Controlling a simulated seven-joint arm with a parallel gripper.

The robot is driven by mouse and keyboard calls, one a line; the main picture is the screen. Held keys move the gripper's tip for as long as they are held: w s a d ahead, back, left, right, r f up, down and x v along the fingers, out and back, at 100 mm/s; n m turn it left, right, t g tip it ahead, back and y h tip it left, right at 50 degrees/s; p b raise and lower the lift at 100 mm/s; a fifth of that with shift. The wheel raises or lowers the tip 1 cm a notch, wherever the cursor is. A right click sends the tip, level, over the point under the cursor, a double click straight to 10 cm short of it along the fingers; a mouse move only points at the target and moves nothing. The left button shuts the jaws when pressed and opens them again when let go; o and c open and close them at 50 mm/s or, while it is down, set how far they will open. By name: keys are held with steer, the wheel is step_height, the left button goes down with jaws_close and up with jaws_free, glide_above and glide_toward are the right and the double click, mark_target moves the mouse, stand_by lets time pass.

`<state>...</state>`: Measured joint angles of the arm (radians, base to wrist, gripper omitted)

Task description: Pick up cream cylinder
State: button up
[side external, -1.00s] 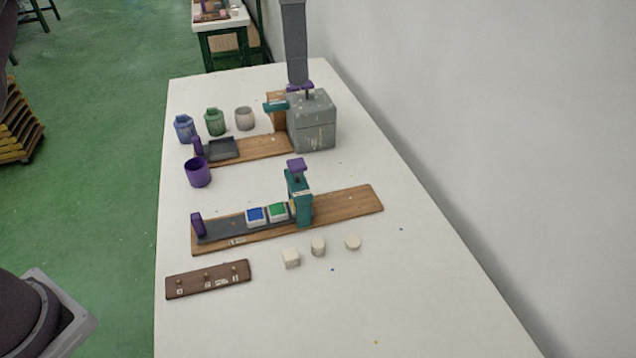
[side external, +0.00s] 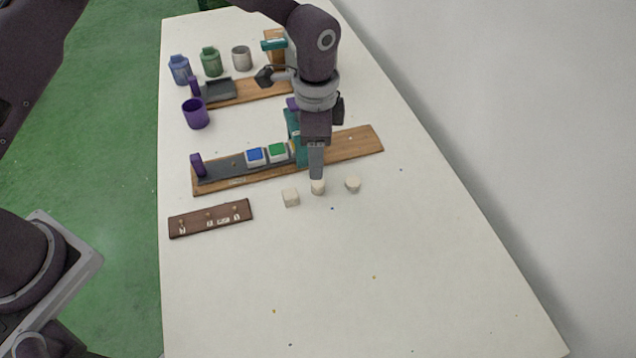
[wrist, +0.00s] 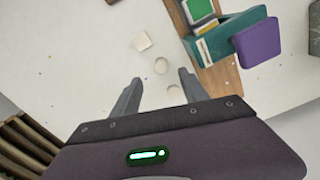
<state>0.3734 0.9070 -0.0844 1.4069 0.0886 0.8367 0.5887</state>
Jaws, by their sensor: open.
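Three small cream pieces stand in a row on the white table. The middle one, a rounded cream cylinder (side external: 318,188), is partly behind my fingertip in the side view and shows in the wrist view (wrist: 161,66). A cream cube (side external: 290,198) is to its left, also in the wrist view (wrist: 142,40). Another rounded cream piece (side external: 353,184) is to its right; its exact shape is unclear. My gripper (side external: 316,176) points down over the middle piece. In the wrist view my gripper (wrist: 159,76) is open and empty, the middle piece just beyond its fingertips.
Close behind the pieces is a wooden board (side external: 355,146) with blue and green tiles and a teal, purple-topped post (wrist: 222,40). A brown peg strip (side external: 210,219) lies front left. Several cups, including a purple cup (side external: 195,114), stand at the back left. The front table is clear.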

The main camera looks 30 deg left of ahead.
mark_target(319, 182)
steer(key=f, duration=0.8)
steer(key=shift+w+d+f, duration=0.15)
steer(key=shift+d+f, duration=0.05)
steer(key=shift+f, duration=0.2)
steer(key=shift+c, duration=0.4)
steer(key=shift+r, duration=0.1)
jaws_close()
